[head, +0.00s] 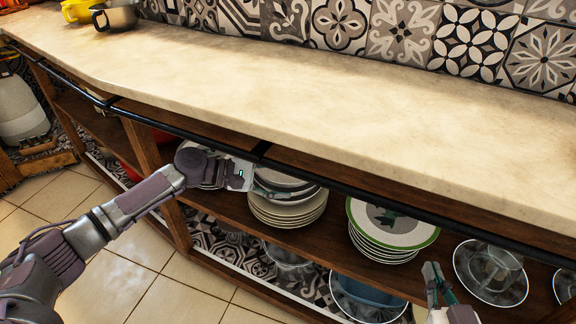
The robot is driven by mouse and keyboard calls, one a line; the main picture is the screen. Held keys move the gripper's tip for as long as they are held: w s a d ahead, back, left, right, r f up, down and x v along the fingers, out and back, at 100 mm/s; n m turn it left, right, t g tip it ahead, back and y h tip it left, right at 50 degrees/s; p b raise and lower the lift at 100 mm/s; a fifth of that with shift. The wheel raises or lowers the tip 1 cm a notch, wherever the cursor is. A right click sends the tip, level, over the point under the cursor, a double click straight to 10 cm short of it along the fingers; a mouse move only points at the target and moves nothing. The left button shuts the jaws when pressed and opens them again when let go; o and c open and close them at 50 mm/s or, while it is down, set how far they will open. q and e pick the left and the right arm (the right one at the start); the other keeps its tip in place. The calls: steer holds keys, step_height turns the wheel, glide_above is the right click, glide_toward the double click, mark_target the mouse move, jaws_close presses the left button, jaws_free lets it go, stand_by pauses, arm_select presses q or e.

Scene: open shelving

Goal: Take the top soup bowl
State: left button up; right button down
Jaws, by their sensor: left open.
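A stack of pale soup bowls or plates (290,213) stands on the shelf below the counter. Its top pieces (283,180) lie in the counter's shadow and are partly hidden by my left gripper. My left gripper (262,186) reaches in from the left under the counter's edge. It is open at the left side of the stack's top; I cannot tell whether it touches the top bowl. My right gripper (438,285) is low at the right, in front of the shelf, away from the stack. Its finger opening is not clear.
A stack of green-rimmed plates (420,235) stands to the right, with glassware (492,272) beyond it. A black rail (330,182) runs along the counter (300,95) front, close above my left gripper. A blue dish (365,290) is on the lower level. Most of the counter is clear.

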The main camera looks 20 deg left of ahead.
arm_select(q)
steer(key=shift+w+d, duration=0.1)
steer(key=shift+d, duration=0.1)
jaws_close()
stand_by(0.6)
